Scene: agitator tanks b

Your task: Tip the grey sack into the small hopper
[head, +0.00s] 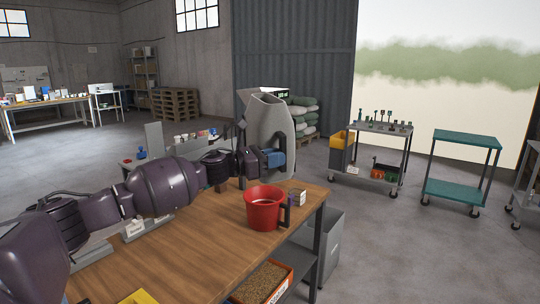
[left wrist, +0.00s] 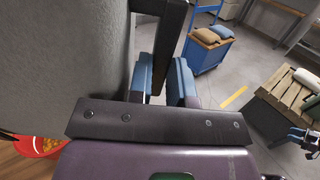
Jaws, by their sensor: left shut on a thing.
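The grey sack (head: 272,118) is tall and upright, with an open, narrowing top, beyond the far edge of the wooden table in the head view. In the left wrist view the grey sack (left wrist: 60,60) fills the left side. My left gripper (head: 272,158) is at its lower side in the head view. In the left wrist view its blue fingers (left wrist: 165,85) are shut around a dark upright bar (left wrist: 168,35) beside the sack, which looks like its handle. I cannot make out the small hopper for certain.
A red jug (head: 263,209) stands on the wooden table (head: 185,250) near its right edge. An orange tray of brown granules (head: 262,283) sits lower in front. A grey trolley (head: 372,129) and a teal trolley (head: 467,139) stand at right, with open floor between.

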